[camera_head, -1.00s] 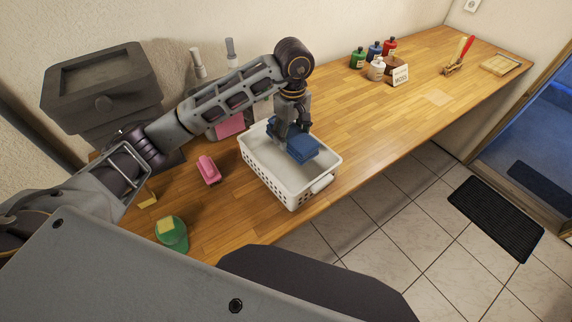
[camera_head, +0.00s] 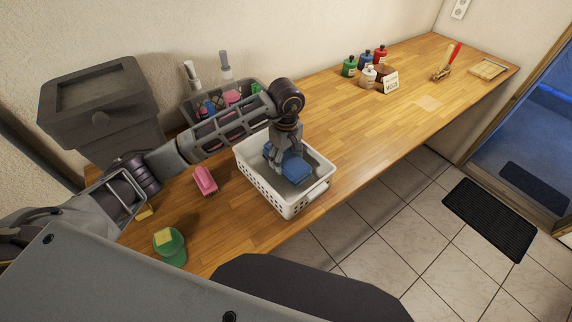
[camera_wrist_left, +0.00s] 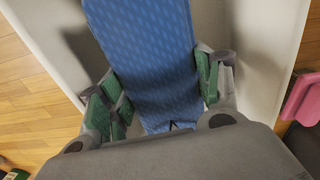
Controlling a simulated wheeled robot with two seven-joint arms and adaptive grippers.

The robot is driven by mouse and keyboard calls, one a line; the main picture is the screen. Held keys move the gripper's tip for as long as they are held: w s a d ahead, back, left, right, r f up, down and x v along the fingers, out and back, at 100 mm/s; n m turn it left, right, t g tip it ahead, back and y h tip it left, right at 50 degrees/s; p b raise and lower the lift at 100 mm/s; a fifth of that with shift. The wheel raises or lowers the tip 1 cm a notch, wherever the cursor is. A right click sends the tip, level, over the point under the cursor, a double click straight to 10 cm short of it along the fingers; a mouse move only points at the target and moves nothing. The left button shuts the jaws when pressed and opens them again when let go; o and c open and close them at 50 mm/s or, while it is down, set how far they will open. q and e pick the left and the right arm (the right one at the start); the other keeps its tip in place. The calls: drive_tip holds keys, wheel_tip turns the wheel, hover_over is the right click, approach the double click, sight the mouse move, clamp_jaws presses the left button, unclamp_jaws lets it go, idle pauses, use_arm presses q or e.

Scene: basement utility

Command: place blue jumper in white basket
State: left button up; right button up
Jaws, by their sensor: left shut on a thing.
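The blue jumper (camera_head: 293,167) is a folded blue bundle inside the white basket (camera_head: 292,206). My left gripper (camera_head: 279,160) reaches down into the basket and is shut on the jumper. In the left wrist view the jumper (camera_wrist_left: 146,55) runs between the two green-padded fingers (camera_wrist_left: 160,92), with the basket's pale wall (camera_wrist_left: 262,50) beside it. I cannot tell whether the jumper touches the basket floor. My right gripper does not show.
A dark crate (camera_head: 190,111) holding bottles is behind my arm. Several small bottles (camera_head: 349,67) stand farther back.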

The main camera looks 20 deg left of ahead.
sight(286, 165)
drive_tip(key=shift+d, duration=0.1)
use_arm(q)
drive_tip(key=shift+f, duration=0.45)
wheel_tip(286, 165, down, 2)
drive_tip(key=shift+f+p, duration=0.15)
drive_tip(key=shift+p, duration=0.3)
drive_tip(key=shift+f, duration=0.25)
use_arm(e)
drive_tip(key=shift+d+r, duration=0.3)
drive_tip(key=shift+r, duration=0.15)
use_arm(q)
drive_tip(key=shift+f, duration=0.2)
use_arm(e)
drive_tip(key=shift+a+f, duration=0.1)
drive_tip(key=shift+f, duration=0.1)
use_arm(q)
drive_tip(key=o, duration=1.1)
drive_tip(key=shift+o, duration=0.2)
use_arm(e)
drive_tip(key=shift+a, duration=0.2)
use_arm(q)
drive_tip(key=shift+r, duration=0.2)
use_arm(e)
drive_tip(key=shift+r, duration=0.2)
